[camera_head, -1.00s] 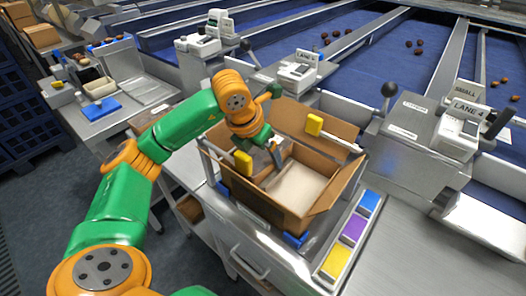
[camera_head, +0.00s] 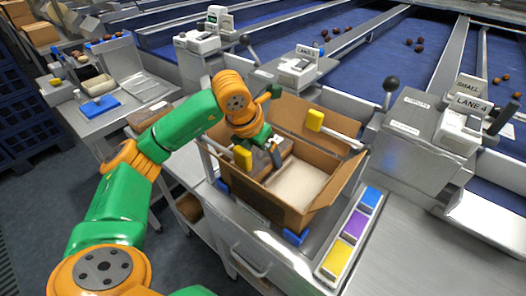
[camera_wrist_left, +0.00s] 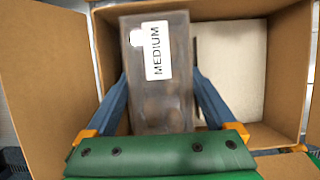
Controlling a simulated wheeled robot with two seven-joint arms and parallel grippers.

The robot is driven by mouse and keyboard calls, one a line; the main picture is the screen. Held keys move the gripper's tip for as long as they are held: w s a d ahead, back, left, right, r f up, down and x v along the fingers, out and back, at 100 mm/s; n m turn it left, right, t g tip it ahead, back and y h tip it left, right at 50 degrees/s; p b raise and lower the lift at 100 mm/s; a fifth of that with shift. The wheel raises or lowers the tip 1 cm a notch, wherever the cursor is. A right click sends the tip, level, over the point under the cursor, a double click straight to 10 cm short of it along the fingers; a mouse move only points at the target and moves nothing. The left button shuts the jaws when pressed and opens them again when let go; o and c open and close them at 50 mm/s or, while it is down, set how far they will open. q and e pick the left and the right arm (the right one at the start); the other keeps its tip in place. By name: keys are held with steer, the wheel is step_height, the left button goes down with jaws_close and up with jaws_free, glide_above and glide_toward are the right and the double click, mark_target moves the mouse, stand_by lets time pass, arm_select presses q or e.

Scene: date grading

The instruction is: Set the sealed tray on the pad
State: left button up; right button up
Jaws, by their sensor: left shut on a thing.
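The sealed tray (camera_wrist_left: 180,95), a dull see-through pack with a white MEDIUM label, is held between the two blue fingers of my left gripper (camera_wrist_left: 160,105) in the left wrist view. Dim brown shapes show through it. In the head view my left gripper (camera_head: 268,150) is over the left part of an open cardboard carton (camera_head: 332,140), and the tray is partly hidden by it. A pale flat pad-like surface (camera_head: 298,184) lies in the carton, to the right of the tray; it also shows in the left wrist view (camera_wrist_left: 238,70). My right gripper is not in view.
The carton stands on a metal cart with yellow-tipped bars (camera_head: 315,120) beside its flaps. Blue, purple and yellow blocks (camera_head: 353,228) sit to its right. A blue pad (camera_head: 100,109) lies on the side table at left. Lane control boxes (camera_head: 297,70) stand behind.

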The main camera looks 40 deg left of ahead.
arm_select(q)
steer(key=shift+f, duration=0.25)
steer(key=o, duration=1.2)
steer(key=shift+r, duration=0.1)
step_height(320, 180, up, 12)
steer(key=p, duration=1)
